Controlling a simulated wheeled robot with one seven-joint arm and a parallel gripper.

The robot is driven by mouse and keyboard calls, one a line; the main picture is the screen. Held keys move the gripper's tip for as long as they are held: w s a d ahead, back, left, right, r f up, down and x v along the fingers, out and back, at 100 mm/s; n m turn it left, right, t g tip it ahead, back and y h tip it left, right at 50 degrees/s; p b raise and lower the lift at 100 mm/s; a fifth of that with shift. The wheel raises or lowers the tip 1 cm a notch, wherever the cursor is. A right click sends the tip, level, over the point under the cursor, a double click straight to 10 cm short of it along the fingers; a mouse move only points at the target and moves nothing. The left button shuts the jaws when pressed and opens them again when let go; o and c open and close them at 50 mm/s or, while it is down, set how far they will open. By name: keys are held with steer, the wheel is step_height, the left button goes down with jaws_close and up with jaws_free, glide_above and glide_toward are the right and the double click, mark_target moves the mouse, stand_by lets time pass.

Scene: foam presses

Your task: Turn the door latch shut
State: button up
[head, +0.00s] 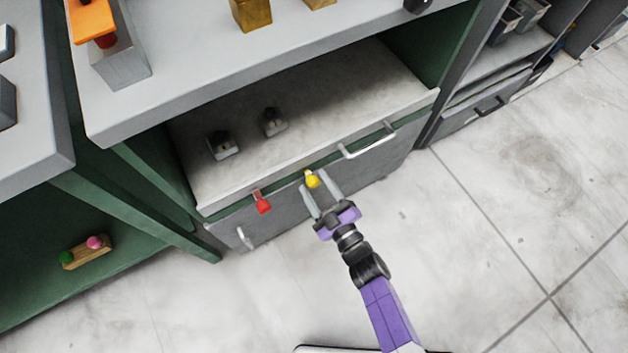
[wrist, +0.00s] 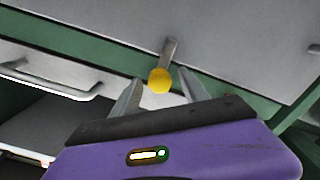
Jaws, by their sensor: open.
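A small latch lever with a yellow knob (head: 312,181) is on the front edge of the grey and green cabinet. In the wrist view its grey lever (wrist: 170,50) runs up from the yellow ball (wrist: 159,81). A second lever with a red knob (head: 263,205) hangs to its left. My gripper (head: 317,184) is open, with its two fingers on either side of the yellow knob. In the wrist view my gripper (wrist: 160,92) has the ball between its fingertips. I cannot tell whether either finger touches it.
A bar handle (head: 369,142) sits right of the yellow knob, and another handle (head: 243,238) is lower left. Two small dark-topped items (head: 222,146) stand on the shelf. Open floor (head: 500,220) lies to the right.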

steer(key=p+v, duration=0.1)
steer(key=v, duration=0.5)
steer(key=shift+s+d, duration=0.2)
